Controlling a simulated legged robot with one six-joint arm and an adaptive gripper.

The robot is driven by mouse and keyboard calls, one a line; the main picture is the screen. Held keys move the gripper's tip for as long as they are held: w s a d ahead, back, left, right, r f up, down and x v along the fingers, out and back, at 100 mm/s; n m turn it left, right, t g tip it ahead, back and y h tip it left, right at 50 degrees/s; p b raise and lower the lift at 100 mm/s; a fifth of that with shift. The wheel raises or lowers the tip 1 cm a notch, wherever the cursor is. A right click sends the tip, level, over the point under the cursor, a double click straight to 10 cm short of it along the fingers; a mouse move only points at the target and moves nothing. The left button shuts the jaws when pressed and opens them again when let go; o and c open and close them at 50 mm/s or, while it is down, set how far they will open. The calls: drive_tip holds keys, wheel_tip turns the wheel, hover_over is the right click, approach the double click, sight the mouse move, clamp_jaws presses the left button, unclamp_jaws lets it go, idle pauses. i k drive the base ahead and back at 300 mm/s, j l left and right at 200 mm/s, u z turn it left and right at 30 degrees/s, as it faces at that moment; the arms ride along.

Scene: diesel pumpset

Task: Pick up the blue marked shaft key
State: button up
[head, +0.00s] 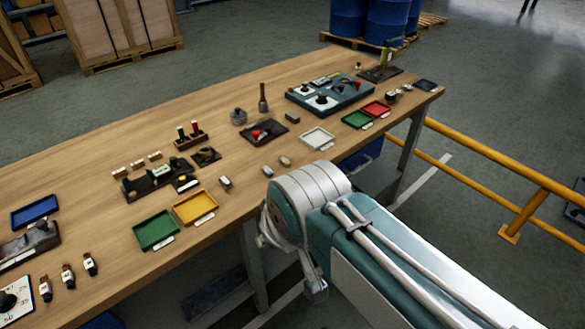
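I cannot pick out a shaft key with a blue mark for certain; the small parts are too small to read. Candidates include three small dark pieces with pale labels (68,274) at the table's lower left and small grey pieces (285,160) near the front edge. Three small pale-topped blocks (137,165) stand in a row left of centre. My arm comes in from the lower right, with its pale rounded joint in front of the table edge. My gripper does not show clearly anywhere, so its fingers and any contents are hidden.
The wooden table (85,185) bears green (156,230), yellow (194,207), white (317,138), blue (35,211) and red (375,109) trays. A dark fixture (150,182) stands between them. A yellow rail (490,155) runs at right. Bare wood lies at the back left.

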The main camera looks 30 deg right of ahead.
sight(268, 172)
drive_tip(key=i+j+z, duration=0.1)
drive_tip(key=j+z, duration=1.1)
drive_tip(key=k+l, duration=0.1)
drive_tip(key=k+u, duration=0.25)
drive_tip(key=u, duration=0.15)
drive_tip(key=k+j+u, duration=0.1)
drive_tip(key=k+u, duration=0.15)
drive_tip(key=u, duration=0.15)
drive_tip(key=i+l+u, duration=0.1)
drive_tip(key=u, duration=0.3)
drive_tip(key=l+u, duration=0.45)
drive_tip(key=i+l+u, duration=0.1)
drive_tip(key=u, duration=0.3)
drive_tip(key=l, duration=2.35)
drive_tip(key=i, duration=0.05)
